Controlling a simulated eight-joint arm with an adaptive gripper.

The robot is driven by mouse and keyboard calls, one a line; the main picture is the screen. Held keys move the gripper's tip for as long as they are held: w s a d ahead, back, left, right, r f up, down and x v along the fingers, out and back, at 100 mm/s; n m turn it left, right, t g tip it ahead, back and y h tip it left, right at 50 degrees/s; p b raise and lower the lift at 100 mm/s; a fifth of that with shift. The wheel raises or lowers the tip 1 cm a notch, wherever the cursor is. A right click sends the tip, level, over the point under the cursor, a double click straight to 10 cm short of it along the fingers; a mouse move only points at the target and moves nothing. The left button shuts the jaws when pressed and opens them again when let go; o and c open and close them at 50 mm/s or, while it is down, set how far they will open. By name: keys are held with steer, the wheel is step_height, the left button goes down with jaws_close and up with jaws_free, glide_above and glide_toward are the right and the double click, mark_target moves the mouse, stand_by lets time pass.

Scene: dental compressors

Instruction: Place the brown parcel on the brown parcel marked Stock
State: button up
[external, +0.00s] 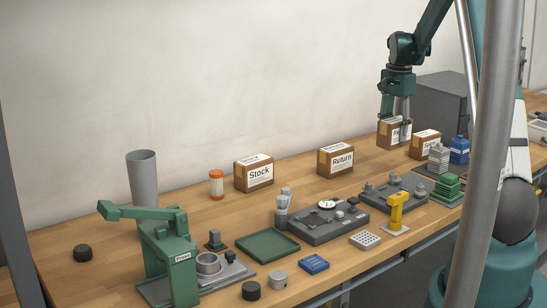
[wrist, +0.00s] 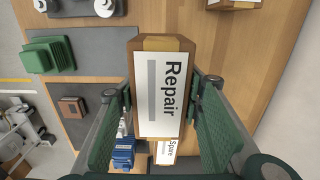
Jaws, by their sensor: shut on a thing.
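My gripper (external: 395,122) is shut on a brown parcel (external: 391,138) at the right of the external view. In the wrist view, this parcel (wrist: 160,90) sits between the two fingers and its white label reads Repair. I cannot tell whether it is clear of the table. The brown parcel marked Stock (external: 254,175) stands upright on the table, left of centre in the external view and well left of my gripper. Its top looks bare.
The parcel marked Return (external: 335,160) stands between Stock and my gripper. A parcel marked Spare (external: 425,145) is close to the held one. An orange-capped jar (external: 216,184) stands left of Stock. Trays and compressor parts fill the front. A wall runs behind.

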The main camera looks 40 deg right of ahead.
stand_by(0.3)
steer(key=w+a+r+p, duration=0.1)
steer(key=w+a+r, duration=0.1)
steer(key=w+a, duration=0.65)
steer(key=w+a+r+p, duration=0.25)
steer(key=w+a, duration=0.25)
steer(key=a, duration=0.7)
step_height(320, 180, up, 5)
steer(key=p, duration=0.1)
glide_above(254, 160)
steer(key=shift+w+f, duration=0.1)
steer(key=shift+w, duration=0.1)
steer(key=shift+d, duration=0.1)
steer(key=shift+f+p, duration=0.3)
steer(key=shift+f, duration=2.85)
steer(key=shift+f, duration=1.85)
steer(key=shift+f, duration=0.15)
